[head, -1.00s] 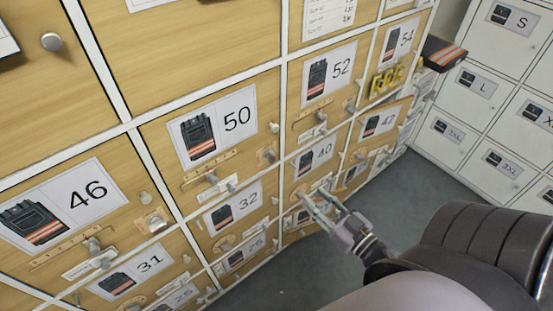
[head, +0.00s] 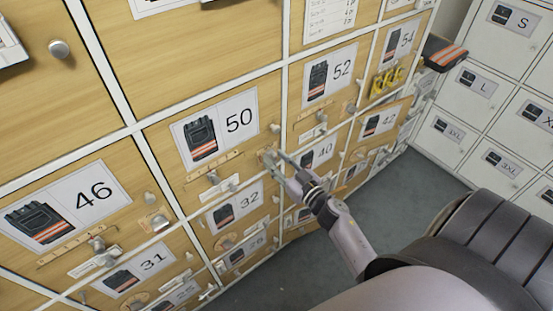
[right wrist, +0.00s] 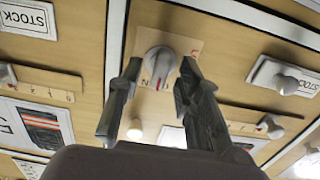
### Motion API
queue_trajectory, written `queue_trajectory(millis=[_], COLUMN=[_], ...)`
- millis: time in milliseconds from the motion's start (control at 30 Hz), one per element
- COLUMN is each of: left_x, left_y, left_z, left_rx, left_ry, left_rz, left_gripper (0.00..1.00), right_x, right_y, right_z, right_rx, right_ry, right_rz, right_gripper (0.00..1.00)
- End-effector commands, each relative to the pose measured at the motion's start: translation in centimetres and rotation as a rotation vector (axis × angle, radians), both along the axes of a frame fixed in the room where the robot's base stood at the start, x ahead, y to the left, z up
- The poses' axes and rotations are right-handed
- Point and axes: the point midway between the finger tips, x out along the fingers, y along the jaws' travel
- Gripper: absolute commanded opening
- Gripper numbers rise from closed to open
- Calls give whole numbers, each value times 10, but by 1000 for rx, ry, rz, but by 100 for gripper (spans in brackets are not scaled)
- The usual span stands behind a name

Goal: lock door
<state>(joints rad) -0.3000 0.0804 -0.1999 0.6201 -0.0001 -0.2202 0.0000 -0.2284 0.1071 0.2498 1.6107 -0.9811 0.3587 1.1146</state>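The door numbered 50 (head: 160,130) is a wooden locker door with a picture label. It looks closed. A round grey turn knob (right wrist: 158,60) with a red mark sits on a small tan plate near that door's lower right corner. My right gripper (head: 275,157) is at this knob in the head view. In the right wrist view its two fingers (right wrist: 160,76) are apart, one on each side of the knob, with no clear contact. The knob is partly hidden by the fingers in the head view. My left gripper is not in view.
Doors 46 (head: 85,190), 32 (head: 248,195), 40 (head: 322,150) and 52 (head: 328,75) surround it, with protruding knobs and handles. A yellow item (head: 385,82) and a dark striped garment (head: 443,54) are at right. Pale lockers (head: 480,85) stand beyond. The grey floor (head: 405,190) is clear.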

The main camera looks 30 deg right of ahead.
Motion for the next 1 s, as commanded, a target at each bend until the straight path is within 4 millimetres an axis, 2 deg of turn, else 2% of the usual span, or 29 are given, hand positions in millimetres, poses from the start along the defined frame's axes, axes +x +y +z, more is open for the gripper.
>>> queue_trajectory(millis=[367, 833, 1000], left_x=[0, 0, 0], left_y=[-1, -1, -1], left_z=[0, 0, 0], left_rx=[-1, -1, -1], left_ry=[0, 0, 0], left_rz=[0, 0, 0], left_gripper=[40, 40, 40], right_x=[5, 5, 5], right_y=[1, 1, 1], right_z=[0, 0, 0], right_rx=[1, 1, 1], right_ry=[0, 0, 0], right_rz=[0, 0, 0], right_gripper=[32, 0, 0])
